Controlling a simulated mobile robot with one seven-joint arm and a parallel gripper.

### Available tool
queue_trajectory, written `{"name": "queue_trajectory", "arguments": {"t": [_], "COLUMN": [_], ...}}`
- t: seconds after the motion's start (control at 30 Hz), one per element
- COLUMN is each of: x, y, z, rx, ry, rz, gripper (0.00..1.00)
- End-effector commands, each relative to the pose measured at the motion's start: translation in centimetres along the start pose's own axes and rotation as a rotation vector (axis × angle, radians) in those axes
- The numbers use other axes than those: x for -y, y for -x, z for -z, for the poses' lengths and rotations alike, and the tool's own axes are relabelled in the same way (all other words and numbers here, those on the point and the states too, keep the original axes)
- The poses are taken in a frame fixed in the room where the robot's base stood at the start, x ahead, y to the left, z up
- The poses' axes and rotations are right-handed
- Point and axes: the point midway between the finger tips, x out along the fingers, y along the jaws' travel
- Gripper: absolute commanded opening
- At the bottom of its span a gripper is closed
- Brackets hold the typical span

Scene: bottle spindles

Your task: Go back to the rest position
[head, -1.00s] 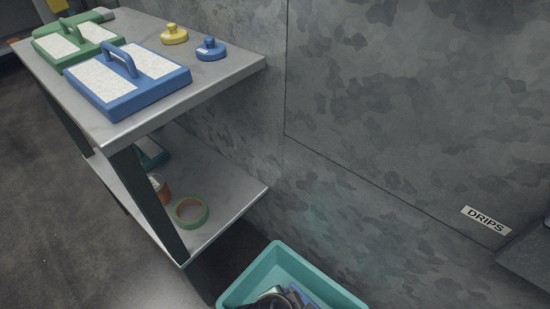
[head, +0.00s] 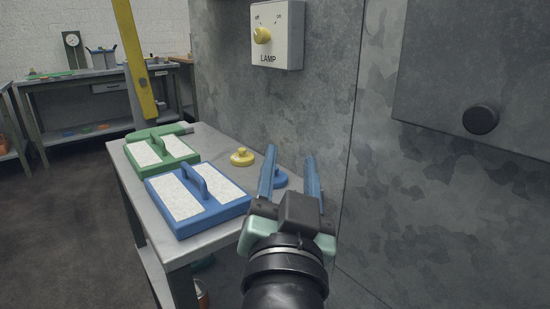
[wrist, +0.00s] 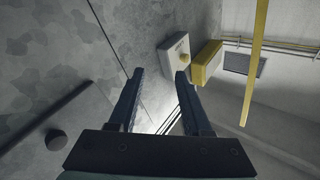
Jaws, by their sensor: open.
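My gripper (head: 291,178) is open and empty, with its two blue fingers pointing up and away in the head view.
A yellow post (head: 135,60) stands behind.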

Motion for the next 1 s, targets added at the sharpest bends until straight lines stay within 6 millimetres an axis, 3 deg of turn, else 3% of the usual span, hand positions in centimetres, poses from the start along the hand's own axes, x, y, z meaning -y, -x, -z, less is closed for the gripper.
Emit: {"name": "queue_trajectory", "arguments": {"t": [0.03,0.17,0.3,0.4,1.0], "x": [1.6,5.3,8.6,9.8,15.7], "y": [0.4,3.0,7.9,6.0,2.1], "z": [4.0,13.0,21.9,25.3,42.0], "rx": [-0.096,-0.347,-0.632,-0.593,-0.585], "ry": [0.042,0.168,0.298,0.291,0.287], "rz": [0.043,0.126,0.172,0.167,0.168], "gripper": [0.49,0.49,0.49,0.49,0.49]}}
